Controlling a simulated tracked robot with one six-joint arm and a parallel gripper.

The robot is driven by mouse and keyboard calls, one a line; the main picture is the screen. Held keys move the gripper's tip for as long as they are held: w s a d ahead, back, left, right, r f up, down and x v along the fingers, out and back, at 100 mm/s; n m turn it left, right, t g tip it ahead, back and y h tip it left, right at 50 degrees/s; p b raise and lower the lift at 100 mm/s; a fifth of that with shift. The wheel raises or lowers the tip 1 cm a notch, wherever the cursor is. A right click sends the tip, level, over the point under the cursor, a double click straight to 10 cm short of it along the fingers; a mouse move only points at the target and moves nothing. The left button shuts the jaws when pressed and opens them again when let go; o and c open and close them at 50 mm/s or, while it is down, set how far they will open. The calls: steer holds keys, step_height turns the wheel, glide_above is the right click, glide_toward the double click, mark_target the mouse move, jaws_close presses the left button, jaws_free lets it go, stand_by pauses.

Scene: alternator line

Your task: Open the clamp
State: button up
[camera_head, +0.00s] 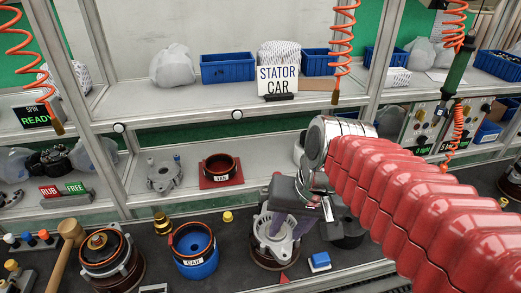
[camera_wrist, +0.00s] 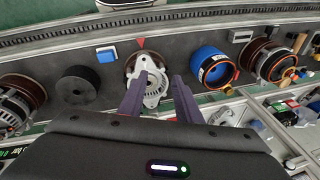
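My gripper (camera_head: 284,218) reaches down over a silver alternator housing (camera_head: 270,240) on the dark bench. In the wrist view, its two dark purple fingers (camera_wrist: 160,80) are spread apart with a gap between them. The silver housing (camera_wrist: 153,97) shows behind and between the fingers, sitting on a copper-coloured round part. I cannot tell whether a finger touches it. No part can be clearly made out as a clamp; the gripper and fingers hide some of the housing.
A blue CAR stator (camera_head: 194,250) stands left of the housing. Beyond it are another copper-wound unit (camera_head: 108,255) and a mallet (camera_head: 65,250). A black round block (camera_wrist: 78,85) and small blue block (camera_head: 319,261) are close by. A shelf (camera_head: 130,205) runs behind.

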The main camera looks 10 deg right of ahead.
steer(key=s+d+n+t+h, duration=0.1)
steer(key=s+d+n+t, duration=0.1)
steer(key=t, duration=0.1)
steer(key=shift+s+d+r+n+h, duration=0.2)
steer(key=shift+s+r+n+h, duration=0.1)
steer(key=shift+s+n+h, duration=0.1)
stand_by(0.4)
